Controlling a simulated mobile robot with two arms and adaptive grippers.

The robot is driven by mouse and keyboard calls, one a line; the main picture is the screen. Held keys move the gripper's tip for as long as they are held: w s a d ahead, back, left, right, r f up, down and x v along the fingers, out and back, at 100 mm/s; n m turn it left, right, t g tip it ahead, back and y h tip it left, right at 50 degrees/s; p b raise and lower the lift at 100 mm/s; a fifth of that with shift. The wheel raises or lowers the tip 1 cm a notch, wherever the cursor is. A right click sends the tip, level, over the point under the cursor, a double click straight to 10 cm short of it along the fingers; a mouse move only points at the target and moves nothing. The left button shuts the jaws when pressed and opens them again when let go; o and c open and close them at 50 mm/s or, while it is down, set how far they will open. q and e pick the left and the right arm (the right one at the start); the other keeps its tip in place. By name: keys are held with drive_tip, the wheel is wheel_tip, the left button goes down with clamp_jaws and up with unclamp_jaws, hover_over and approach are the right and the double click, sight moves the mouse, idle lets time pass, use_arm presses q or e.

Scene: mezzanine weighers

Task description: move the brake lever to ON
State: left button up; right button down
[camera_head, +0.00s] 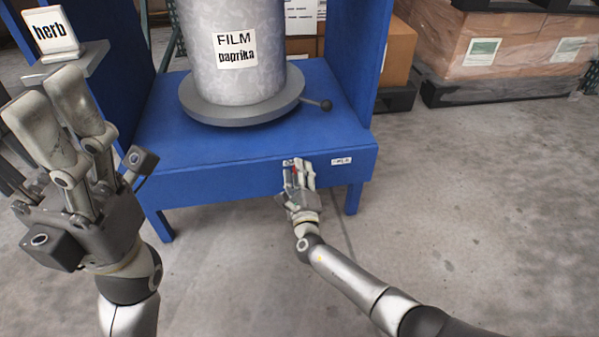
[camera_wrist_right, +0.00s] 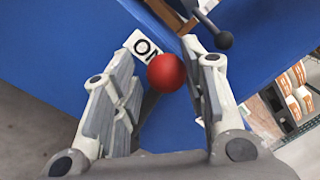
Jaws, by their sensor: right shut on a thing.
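The brake lever shows as a red ball knob (camera_wrist_right: 167,73) between the fingers of my right gripper in the right wrist view; its shaft is mostly hidden. My right gripper (camera_head: 299,166) is shut on it at the front face of the blue stand (camera_head: 215,175). In the wrist view a white ON label (camera_wrist_right: 141,46) is just up and left of the knob, partly covered by it. Another white label (camera_head: 341,161), too small to read, is on the front face right of the gripper. My left gripper (camera_head: 40,98) is raised at the left, open and empty.
A grey drum labelled FILM paprika (camera_head: 237,80) stands on a round turntable (camera_head: 243,113) with a dark ball-ended handle (camera_head: 315,104). A herb sign (camera_head: 50,32) is at upper left. Wrapped boxes (camera_head: 515,50) stand behind right. The floor at right is clear.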

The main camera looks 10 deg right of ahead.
drive_tip(key=shift+d+f, duration=0.2)
drive_tip(key=shift+d, duration=0.2)
drive_tip(key=c, duration=0.8)
unclamp_jaws()
drive_tip(key=shift+a, duration=0.15)
drive_tip(key=shift+r, duration=0.1)
drive_tip(key=shift+s+a, duration=0.1)
drive_tip(key=s, duration=0.4)
drive_tip(key=s+f, duration=0.1)
drive_tip(key=s, duration=0.6)
drive_tip(key=shift+s+f, duration=0.15)
drive_tip(key=shift+s, duration=0.25)
